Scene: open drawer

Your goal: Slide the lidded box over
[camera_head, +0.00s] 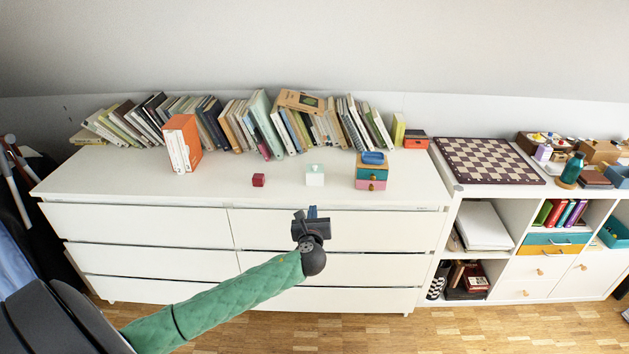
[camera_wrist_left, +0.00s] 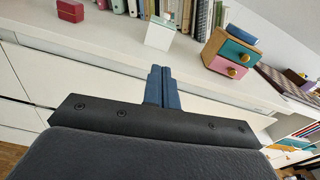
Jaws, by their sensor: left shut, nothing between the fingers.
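A small white box with a pale green top (camera_head: 315,175), which looks like the lidded box, stands upright on the white dresser top (camera_head: 225,185). It also shows in the left wrist view (camera_wrist_left: 159,36), just beyond my fingertips. My left gripper (camera_head: 312,211) is shut and empty, its blue fingers together, at the dresser's front edge. It is in front of the box and apart from it. The closed fingers also show in the left wrist view (camera_wrist_left: 161,75). My right gripper is not in view.
A row of books (camera_head: 240,125) lines the back. The surface between these is clear.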

